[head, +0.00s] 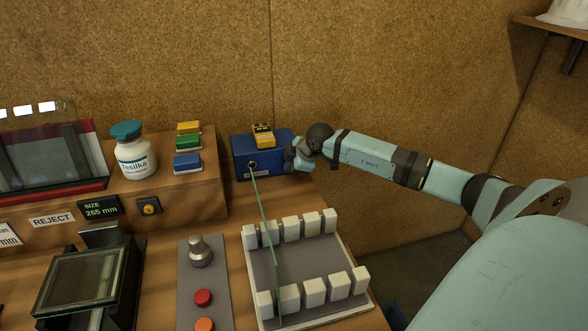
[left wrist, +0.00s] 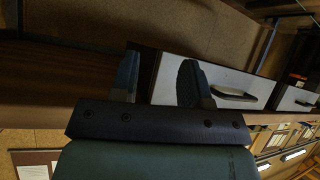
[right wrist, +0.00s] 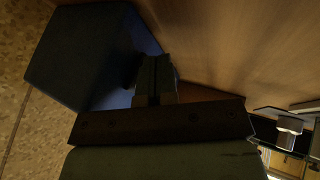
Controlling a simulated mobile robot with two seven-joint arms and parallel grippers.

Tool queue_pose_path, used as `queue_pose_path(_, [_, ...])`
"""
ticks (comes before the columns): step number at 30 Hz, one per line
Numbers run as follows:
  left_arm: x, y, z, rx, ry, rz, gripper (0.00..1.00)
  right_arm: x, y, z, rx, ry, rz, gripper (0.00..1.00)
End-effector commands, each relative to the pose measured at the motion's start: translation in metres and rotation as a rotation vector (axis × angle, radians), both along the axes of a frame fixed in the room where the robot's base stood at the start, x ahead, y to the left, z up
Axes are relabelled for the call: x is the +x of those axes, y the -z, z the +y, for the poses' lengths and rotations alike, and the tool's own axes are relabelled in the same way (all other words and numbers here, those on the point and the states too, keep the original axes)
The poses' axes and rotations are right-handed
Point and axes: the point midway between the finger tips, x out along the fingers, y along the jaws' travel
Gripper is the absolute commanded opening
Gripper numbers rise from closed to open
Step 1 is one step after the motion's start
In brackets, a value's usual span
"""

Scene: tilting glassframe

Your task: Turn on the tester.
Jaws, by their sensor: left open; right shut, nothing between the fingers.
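A blue box (head: 258,158), which looks like the tester, stands at the back of the bench with a yellow unit (head: 263,134) on top. A thin green lead (head: 265,219) runs from a round socket on its front toward the bench's front. My right gripper (head: 299,155) is at the box's right end, shut and empty. In the right wrist view its closed fingers (right wrist: 154,80) are right by the dark blue box (right wrist: 85,58); I cannot tell whether they touch. Any switch there is hidden. My left gripper (left wrist: 160,80) is open and empty, away from the bench, facing white drawer fronts.
A tray (head: 270,262) with white blocks along two sides lies in front of the box. A grey panel (head: 213,290) with a knob and buttons is left of it. A bottle (head: 133,155) and coloured blocks (head: 188,143) stand on the wooden ledge (head: 200,196). A cork wall rises behind.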

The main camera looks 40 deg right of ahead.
Motion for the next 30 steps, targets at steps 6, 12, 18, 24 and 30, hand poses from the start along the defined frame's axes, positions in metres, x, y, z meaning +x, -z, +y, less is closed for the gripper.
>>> queue_pose_path(6, [-0.001,0.002,0.002,0.006,0.004,0.002,0.43,0.001,0.0,0.0,-0.001,-0.001,0.0,0.0])
queue_pose_path(12, [-0.002,0.002,0.005,0.015,0.01,0.006,0.43,0.003,0.0,-0.001,0.002,0.0,0.0,0.0])
queue_pose_path(18, [-0.003,0.005,0.005,0.015,0.01,0.01,0.43,0.005,0.002,-0.003,-0.001,0.001,0.001,0.0])
queue_pose_path(24, [-0.002,0.001,0.003,0.011,0.005,0.01,0.43,0.005,-0.002,-0.003,-0.001,0.0,0.001,0.0])
queue_pose_path(30, [-0.001,-0.01,0.001,0.002,-0.001,0.008,0.43,0.005,-0.012,-0.003,-0.001,0.0,0.001,0.0])
